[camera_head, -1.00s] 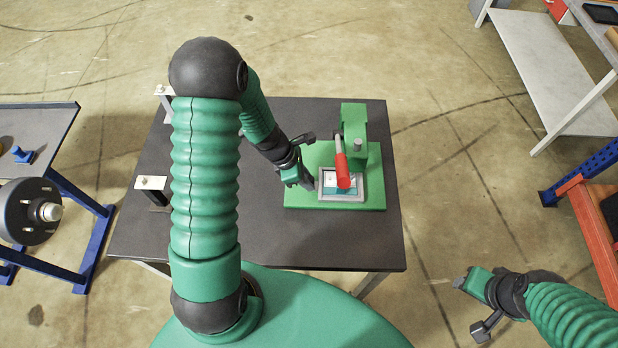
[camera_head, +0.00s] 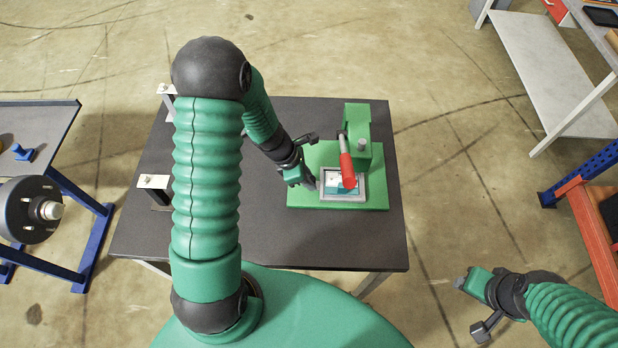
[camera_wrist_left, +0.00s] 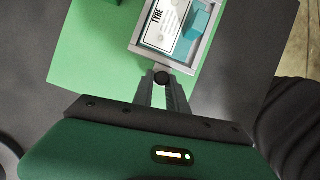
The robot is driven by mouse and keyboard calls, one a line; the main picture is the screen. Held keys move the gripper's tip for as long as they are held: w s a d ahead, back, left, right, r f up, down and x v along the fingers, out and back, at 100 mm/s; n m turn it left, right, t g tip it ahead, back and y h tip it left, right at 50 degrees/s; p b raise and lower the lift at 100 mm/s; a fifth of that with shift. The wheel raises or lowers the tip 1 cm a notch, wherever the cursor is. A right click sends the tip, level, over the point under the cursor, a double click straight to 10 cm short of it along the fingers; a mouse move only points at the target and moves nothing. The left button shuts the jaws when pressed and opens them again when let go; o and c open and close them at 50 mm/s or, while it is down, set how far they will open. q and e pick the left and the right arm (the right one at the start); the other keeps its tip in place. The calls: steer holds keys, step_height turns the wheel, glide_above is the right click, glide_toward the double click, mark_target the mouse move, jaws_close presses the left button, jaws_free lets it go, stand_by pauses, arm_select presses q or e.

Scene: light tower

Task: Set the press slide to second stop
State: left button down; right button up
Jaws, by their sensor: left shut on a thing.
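The green press (camera_head: 361,130) stands on the dark table, with a red-handled lever (camera_head: 348,172) reaching over its slide. The slide is a grey-rimmed tray (camera_head: 343,200) at the front of the green base; it also shows in the left wrist view (camera_wrist_left: 207,52). A white card marked "TYRE" (camera_wrist_left: 165,22) and a teal block (camera_wrist_left: 199,22) lie in it. My left gripper (camera_head: 313,186) is at the tray's left side. In the left wrist view its fingers (camera_wrist_left: 163,88) are shut on the slide's small black knob (camera_wrist_left: 162,78). My right gripper (camera_head: 468,306) is open and empty, away from the table.
The dark table (camera_head: 330,245) has bare room in front of the press. Two posts with pale tops (camera_head: 153,181) stand at its left edge. Another table (camera_head: 45,125) is at left, and a blue and orange rack (camera_head: 590,210) is at right.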

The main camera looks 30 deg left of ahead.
mark_target(326, 183)
arm_select(q)
steer(key=shift+w+d+r, duration=0.2)
steer(key=shift+w+d, duration=0.15)
steer(key=shift+w, duration=0.2)
steer(key=d, duration=0.1)
steer(key=w+d, duration=0.1)
steer(key=shift+w+d+p, duration=0.3)
steer(key=shift+p, duration=0.05)
arm_select(e)
steer(key=shift+w+d+r, duration=0.1)
steer(key=shift+w+d, duration=0.2)
steer(key=shift+d, duration=0.1)
arm_select(q)
steer(key=shift+a, duration=0.1)
steer(key=c, duration=1.6)
jaws_free()
steer(key=shift+o, duration=1.4)
steer(key=shift+f, duration=0.15)
steer(key=shift+s, duration=0.1)
arm_select(e)
steer(key=shift+a, duration=0.1)
arm_select(q)
steer(key=p+v, duration=0.2)
steer(key=v, duration=1.4)
steer(key=shift+r, duration=0.35)
arm_select(e)
steer(key=shift+w+v, duration=0.25)
steer(key=shift+v, duration=0.95)
